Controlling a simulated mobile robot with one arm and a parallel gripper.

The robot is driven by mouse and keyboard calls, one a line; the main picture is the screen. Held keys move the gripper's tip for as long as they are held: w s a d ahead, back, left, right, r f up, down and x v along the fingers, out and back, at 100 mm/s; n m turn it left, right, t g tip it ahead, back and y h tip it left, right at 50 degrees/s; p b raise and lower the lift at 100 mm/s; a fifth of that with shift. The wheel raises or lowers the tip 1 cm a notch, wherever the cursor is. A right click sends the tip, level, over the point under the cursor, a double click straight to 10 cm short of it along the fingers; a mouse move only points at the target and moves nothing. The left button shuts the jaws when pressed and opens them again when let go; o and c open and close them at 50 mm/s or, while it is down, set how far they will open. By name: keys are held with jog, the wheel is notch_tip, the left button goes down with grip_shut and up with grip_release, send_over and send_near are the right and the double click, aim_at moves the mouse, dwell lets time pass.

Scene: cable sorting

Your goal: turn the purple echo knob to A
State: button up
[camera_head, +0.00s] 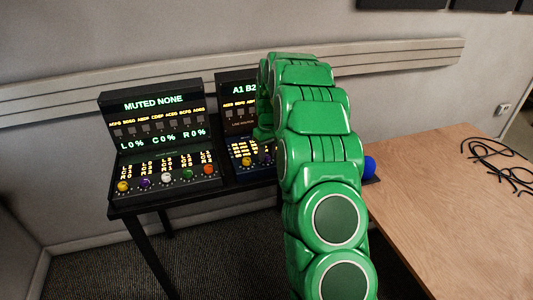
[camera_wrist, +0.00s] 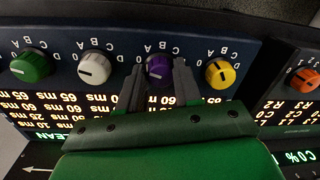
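The purple echo knob (camera_wrist: 159,69) is on the dark blue panel (camera_wrist: 60,62), which appears upside down in the wrist view, with the letters A, B, C, D and 0 around the knob. My gripper (camera_wrist: 158,63) has one dark finger on each side of this knob, with its tips beside the knob's sides. Any gap between fingers and knob is too small to tell. The knob's pointer is too dark to read.
A yellow knob (camera_wrist: 220,73) sits close to the right finger. White (camera_wrist: 94,68) and green (camera_wrist: 30,65) knobs are to the left. The neighbouring unit's orange knob (camera_wrist: 305,80) is further right. A wooden table (camera_head: 450,195) with black cables (camera_head: 497,165) stands at the right.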

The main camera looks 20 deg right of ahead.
jog(key=shift+c, duration=1.1)
jog(key=shift+m, duration=0.4)
jog(key=m, duration=0.2)
jog(key=shift+m, duration=0.3)
jog(key=shift+s+m, duration=0.1)
jog(key=shift+m, duration=1.7)
jog(key=o, duration=1)
jog(key=shift+o, duration=0.2)
jog(key=shift+r, duration=0.15)
